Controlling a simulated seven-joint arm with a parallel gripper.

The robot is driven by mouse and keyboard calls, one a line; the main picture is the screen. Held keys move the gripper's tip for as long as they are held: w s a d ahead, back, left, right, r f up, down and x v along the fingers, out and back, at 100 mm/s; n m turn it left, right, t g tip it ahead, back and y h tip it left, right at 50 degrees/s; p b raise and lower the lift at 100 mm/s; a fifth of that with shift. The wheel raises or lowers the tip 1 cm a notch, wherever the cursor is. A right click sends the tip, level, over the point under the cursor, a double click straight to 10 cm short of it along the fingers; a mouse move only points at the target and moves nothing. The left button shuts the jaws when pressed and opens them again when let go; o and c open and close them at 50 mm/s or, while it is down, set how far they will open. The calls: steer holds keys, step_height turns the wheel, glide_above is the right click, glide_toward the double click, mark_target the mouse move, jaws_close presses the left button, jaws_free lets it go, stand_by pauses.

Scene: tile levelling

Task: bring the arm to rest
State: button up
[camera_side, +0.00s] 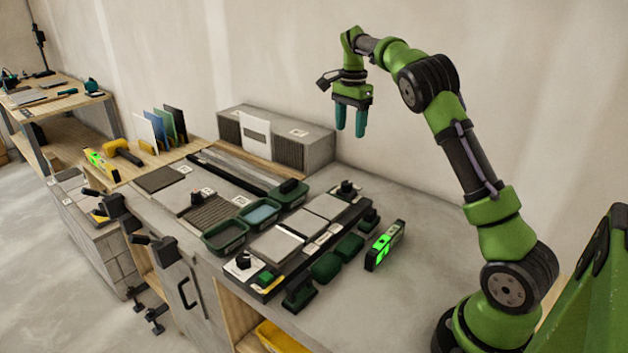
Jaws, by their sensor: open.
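My gripper (350,120) is raised high above the back of the workbench, in front of the wall. Its two teal fingers point down and are apart, with nothing between them. Below it on the bench (425,218) lies a dark-framed board with grey tiles (277,246) set in a row. A green level (385,245) with a bright green face stands on the bench to the right of the tiles. My gripper touches none of these.
Dark green trays (225,236) and green blocks (326,267) lie around the tiles. A grey ribbed box (308,140) stands at the back against the wall. Upright coloured sheets (165,128), a mallet (124,152) and a yellow level (101,164) are at the left. The bench's right part is clear.

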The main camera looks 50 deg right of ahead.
steer(key=s+a+r+n+t+y, duration=0.1)
steer(key=s+a+n+t, duration=0.2)
steer(key=s+a+n, duration=0.4)
steer(key=s+a+r+n+t+y, duration=0.1)
steer(key=s+a+n+t, duration=0.3)
steer(key=s+a+n, duration=0.4)
steer(key=s+a, duration=0.3)
steer(key=a, duration=0.3)
steer(key=s+a, duration=0.4)
steer(key=a, duration=0.3)
steer(key=shift+s+a+r+n, duration=0.15)
steer(key=shift+s+r+n, duration=0.1)
steer(key=shift+n, duration=0.05)
